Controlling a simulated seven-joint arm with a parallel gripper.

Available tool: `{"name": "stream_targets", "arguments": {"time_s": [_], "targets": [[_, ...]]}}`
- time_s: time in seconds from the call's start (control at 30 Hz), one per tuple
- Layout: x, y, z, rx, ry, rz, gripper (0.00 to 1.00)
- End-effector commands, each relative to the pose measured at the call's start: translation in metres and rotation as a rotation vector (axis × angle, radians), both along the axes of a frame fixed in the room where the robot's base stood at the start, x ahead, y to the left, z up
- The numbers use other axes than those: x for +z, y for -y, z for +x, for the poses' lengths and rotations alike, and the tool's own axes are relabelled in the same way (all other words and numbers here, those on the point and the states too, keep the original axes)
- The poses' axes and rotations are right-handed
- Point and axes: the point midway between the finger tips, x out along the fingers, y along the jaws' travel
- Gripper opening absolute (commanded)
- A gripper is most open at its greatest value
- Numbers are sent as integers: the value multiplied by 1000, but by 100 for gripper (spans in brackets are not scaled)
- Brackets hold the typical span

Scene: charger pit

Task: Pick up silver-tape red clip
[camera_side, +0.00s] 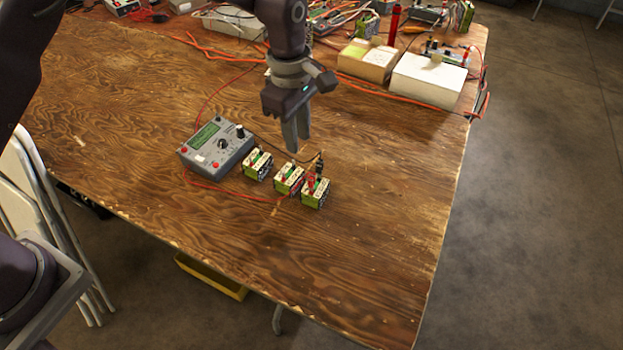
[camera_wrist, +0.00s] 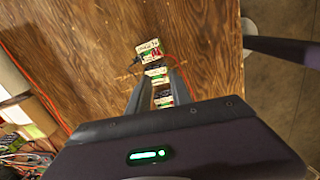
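Three small white-and-green battery blocks stand in a row on the wooden table: a left one (camera_side: 257,166), a middle one (camera_side: 289,179) and a right one (camera_side: 315,194). A red clip (camera_side: 311,183) stands up on the right block, and a smaller red bit (camera_side: 283,183) shows at the middle block. Silver tape is too small to make out on either. My gripper (camera_side: 297,148) points down above and behind the blocks, apart from them. In the wrist view my gripper (camera_wrist: 161,74) has its fingers apart and empty, with blocks showing between and beyond them.
A grey meter (camera_side: 217,148) with a green display and knobs sits left of the blocks. A red wire (camera_side: 225,190) runs along the table from it. White and tan boxes (camera_side: 428,80) and cables crowd the back. The front table area is clear.

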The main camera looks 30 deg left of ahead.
Motion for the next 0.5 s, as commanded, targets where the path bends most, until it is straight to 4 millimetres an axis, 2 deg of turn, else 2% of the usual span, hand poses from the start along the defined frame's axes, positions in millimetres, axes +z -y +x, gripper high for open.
{"name": "stream_targets", "arguments": {"time_s": [0.03, 0.1, 0.37, 0.5], "targets": [[-25, 9, 2, 46, -20, 13, 25], [-47, 17, 5, 104, -32, 24, 25], [-86, 22, 5, 143, -44, 31, 25], [-114, 26, 7, 142, -44, 31, 25]]}}
